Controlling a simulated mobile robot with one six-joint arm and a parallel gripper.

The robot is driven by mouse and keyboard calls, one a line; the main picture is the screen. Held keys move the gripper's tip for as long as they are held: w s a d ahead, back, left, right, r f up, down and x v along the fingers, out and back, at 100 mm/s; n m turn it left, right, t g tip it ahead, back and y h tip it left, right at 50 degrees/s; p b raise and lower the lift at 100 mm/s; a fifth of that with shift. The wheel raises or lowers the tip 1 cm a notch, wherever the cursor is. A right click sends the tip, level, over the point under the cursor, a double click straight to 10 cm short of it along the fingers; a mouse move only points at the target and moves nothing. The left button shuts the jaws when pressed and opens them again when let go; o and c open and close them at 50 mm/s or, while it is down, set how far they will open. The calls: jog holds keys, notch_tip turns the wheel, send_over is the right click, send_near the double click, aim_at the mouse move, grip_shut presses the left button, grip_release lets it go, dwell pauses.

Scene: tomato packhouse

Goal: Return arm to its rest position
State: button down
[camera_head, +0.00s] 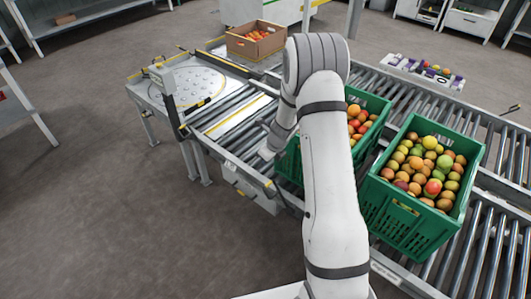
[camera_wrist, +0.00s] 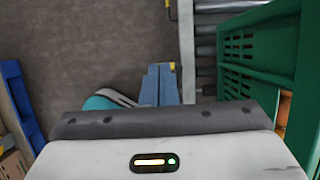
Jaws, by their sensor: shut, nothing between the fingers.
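My arm (camera_head: 325,170) reaches up and forward through the middle of the head view, its elbow high over the conveyor and its forearm bending down to the left. In the wrist view my gripper (camera_wrist: 160,72) shows as two blue-grey fingers close together, shut and empty. They point over the floor beside the conveyor. A green crate (camera_wrist: 248,55) stands close on the right of the wrist view.
A green crate (camera_head: 405,215) of mixed tomatoes stands right of my arm. Another green crate (camera_head: 368,143) is partly behind it. A cardboard box (camera_head: 255,47) of tomatoes sits at the back. Roller conveyor (camera_head: 475,245) runs along the right. The floor (camera_head: 90,210) at left is clear.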

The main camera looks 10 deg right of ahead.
jog(key=shift+w+a+r, duration=0.1)
jog(key=shift+w+r, duration=0.05)
jog(key=shift+r, duration=0.5)
